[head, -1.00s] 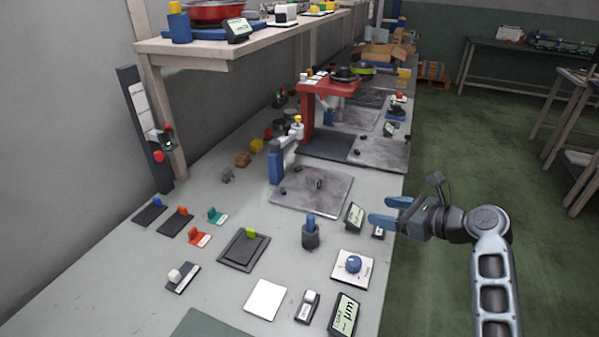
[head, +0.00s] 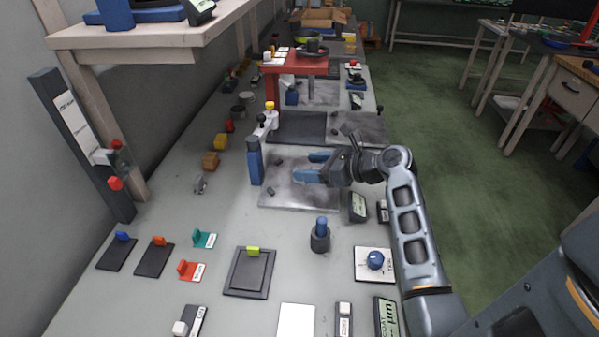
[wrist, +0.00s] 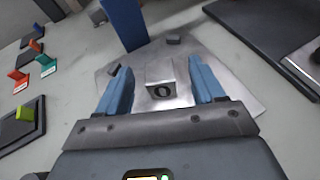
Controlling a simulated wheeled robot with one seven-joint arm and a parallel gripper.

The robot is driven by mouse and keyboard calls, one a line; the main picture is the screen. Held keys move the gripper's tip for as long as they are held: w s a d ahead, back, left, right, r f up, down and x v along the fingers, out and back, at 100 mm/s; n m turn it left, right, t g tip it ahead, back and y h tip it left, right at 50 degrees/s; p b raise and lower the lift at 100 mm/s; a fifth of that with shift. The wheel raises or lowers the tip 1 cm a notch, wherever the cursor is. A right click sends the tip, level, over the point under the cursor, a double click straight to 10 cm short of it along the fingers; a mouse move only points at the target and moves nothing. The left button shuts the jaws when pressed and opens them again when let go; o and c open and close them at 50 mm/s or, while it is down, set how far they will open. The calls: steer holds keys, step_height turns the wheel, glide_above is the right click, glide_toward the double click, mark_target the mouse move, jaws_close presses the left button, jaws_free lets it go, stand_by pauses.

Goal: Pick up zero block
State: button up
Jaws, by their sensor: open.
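The zero block is a small grey metal block (wrist: 165,78) with a dark round 0 mark on its face. In the wrist view it stands on a grey metal plate (wrist: 178,50) and shows between my two blue fingers, with gaps on both sides. My gripper (head: 306,166) is open and holds nothing; it also shows in the wrist view (wrist: 160,72). In the head view it hangs over the plate (head: 285,198), and the block is hard to make out there. I cannot tell how far the fingertips are above the plate.
A blue post (head: 254,165) stands at the plate's left edge, also in the wrist view (wrist: 123,22). A dark cylinder with a blue top (head: 320,236) and a small display (head: 358,207) stand nearer. Small dark pieces lie on the plate. A red stand (head: 285,68) is behind.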

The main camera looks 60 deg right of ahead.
mark_target(304, 168)
steer(key=shift+f+x, duration=0.1)
steer(key=shift+x, duration=1.1)
steer(key=shift+f+x, duration=0.15)
steer(key=shift+x, duration=1.05)
steer(key=shift+s+a+r, duration=0.1)
steer(key=shift+c, duration=0.4)
jaws_close()
